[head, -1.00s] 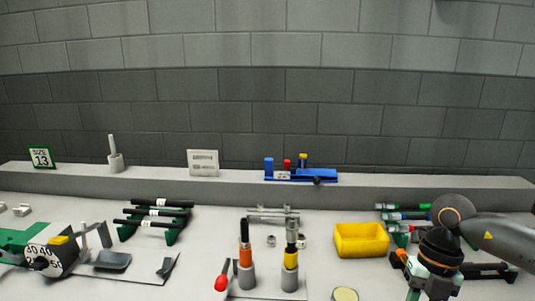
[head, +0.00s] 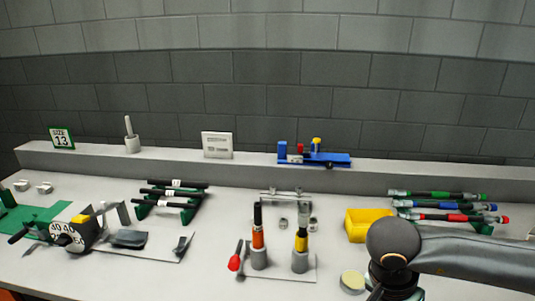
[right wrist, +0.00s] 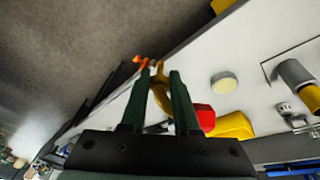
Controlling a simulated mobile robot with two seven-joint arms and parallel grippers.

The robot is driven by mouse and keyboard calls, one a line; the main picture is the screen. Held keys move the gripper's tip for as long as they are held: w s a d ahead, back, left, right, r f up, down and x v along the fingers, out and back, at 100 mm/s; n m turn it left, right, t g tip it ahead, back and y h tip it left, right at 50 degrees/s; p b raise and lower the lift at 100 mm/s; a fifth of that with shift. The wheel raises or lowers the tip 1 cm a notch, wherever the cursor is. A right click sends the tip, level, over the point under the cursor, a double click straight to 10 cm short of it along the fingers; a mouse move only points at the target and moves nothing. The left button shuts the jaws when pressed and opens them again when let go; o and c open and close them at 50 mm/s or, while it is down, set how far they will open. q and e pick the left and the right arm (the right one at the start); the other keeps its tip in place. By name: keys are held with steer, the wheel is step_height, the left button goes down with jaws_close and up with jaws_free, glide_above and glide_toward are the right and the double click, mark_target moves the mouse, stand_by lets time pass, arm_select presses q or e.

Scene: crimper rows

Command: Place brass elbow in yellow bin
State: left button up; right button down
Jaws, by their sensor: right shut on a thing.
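The yellow bin (head: 367,226) stands on the right half of the bench in the head view, and my right arm covers its lower right corner. It also shows in part in the right wrist view (right wrist: 235,126), beyond the fingers. My right gripper (right wrist: 161,78) is shut on a small golden-brown piece (right wrist: 162,96), which looks like the brass elbow. The fingers partly hide it. In the head view the right gripper's fingers are hidden or below the frame, close to the bench's front edge. My left gripper is not in view.
A cream disc (head: 352,281) lies left of my right arm. Orange and yellow handled tools stand in grey holders (head: 300,261) left of the bin. A rack of coloured-band tools (head: 440,205) is right of it. A dial device (head: 66,236) sits far left.

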steer(key=n, duration=0.3)
steer(key=a+n+t+y, duration=0.1)
steer(key=n, duration=0.3)
steer(key=a+r+n+t, duration=0.1)
steer(key=n, duration=0.3)
steer(key=shift+s+a+y+p, duration=0.15)
steer(key=shift+s+y+p, duration=0.25)
steer(key=shift+w, duration=0.1)
